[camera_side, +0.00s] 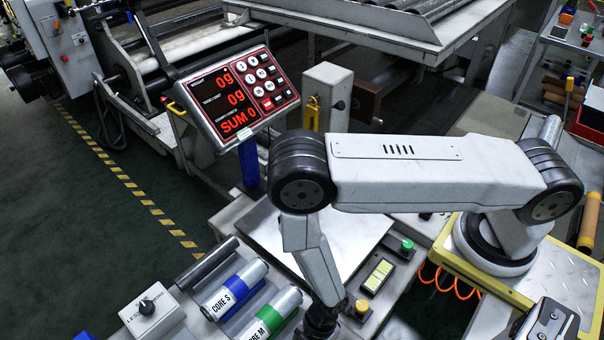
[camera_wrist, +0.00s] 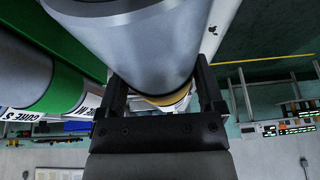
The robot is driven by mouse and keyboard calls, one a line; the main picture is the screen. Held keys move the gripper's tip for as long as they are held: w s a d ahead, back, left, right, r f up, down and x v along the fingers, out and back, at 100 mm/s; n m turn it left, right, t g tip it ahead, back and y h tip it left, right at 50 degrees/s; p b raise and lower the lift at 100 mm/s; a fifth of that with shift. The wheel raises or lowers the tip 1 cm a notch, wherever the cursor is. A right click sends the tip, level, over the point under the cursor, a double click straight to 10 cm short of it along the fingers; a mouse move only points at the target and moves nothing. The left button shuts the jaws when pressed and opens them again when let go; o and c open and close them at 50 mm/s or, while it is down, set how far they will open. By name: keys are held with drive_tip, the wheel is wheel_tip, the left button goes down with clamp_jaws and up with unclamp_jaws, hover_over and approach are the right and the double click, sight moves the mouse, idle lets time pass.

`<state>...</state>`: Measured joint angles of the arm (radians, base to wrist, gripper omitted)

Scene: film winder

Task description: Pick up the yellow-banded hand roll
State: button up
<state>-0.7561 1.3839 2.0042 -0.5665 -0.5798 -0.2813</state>
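In the wrist view, a large silver-grey roll with a yellow band (camera_wrist: 172,98) near its lower end fills the upper middle. My gripper (camera_wrist: 160,78) has its two black fingers spread, one on either side of this roll near the band. Narrow gaps seem to show between fingers and roll, so it looks open; contact cannot be made out clearly. In the side view only the dark top of my gripper shows at the bottom edge. Its fingertips and the yellow-banded roll are out of that frame.
A green-banded roll (camera_wrist: 62,88) lies left of my gripper; it also shows in the side view (camera_side: 269,318), beside a blue-banded roll (camera_side: 235,288). A knob box (camera_side: 152,310), a metal plate (camera_side: 345,240) and a button panel (camera_side: 378,275) stand nearby. The weight display (camera_side: 235,97) is behind.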

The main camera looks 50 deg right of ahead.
clamp_jaws()
drive_tip(key=shift+r, duration=0.15)
wheel_tip(320, 180, up, 28)
drive_tip(key=shift+f, duration=0.2)
idle(1.4)
drive_tip(key=shift+r, duration=0.1)
idle(0.6)
